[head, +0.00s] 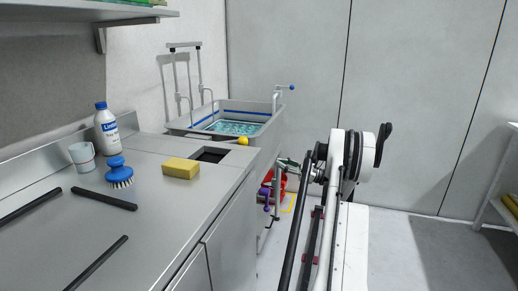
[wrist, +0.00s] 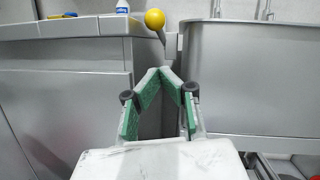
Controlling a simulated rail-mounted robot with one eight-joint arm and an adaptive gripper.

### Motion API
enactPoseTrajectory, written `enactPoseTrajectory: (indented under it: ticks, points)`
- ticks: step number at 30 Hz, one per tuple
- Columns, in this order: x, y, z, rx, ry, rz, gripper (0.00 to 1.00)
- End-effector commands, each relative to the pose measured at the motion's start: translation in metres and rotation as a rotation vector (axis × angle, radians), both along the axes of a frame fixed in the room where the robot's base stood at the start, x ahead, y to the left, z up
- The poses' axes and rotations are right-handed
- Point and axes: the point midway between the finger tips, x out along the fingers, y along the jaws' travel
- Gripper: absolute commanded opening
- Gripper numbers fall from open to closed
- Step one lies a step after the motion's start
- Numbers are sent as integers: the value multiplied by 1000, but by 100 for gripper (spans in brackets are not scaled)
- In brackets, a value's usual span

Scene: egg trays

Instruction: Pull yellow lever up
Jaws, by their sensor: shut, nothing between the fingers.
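The yellow lever's round knob (head: 243,140) is at the right edge of the counter, by the near end of the sink basin. In the wrist view the yellow knob (wrist: 154,19) sits at top centre, on a short grey stem that leans down to a grey bracket between the counter and the basin. My gripper (wrist: 163,71) has green pads, and its fingertips meet below the knob, apart from it in the picture. In the head view my gripper (head: 283,163) is small, right of and a little below the knob, with its fingertips hard to make out.
The sink basin (head: 271,117) holds a turquoise tray. On the counter (head: 150,222) are a yellow sponge (head: 181,168), a blue brush (head: 117,172), a white bottle (head: 107,130), a cup (head: 82,157) and black bars. Red and purple items are low beside the counter. Open floor lies at right.

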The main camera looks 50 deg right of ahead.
Motion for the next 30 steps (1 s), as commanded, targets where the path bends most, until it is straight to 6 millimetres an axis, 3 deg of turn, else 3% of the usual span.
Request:
enactPoseTrajectory:
  ticks: [17, 23, 30]
  points:
    - [4, 1, -2, -9, 26, 0, 0]
    - [26, 12, 4, -8, 26, 4, 0]
    - [66, 32, 15, -8, 26, 4, 0]
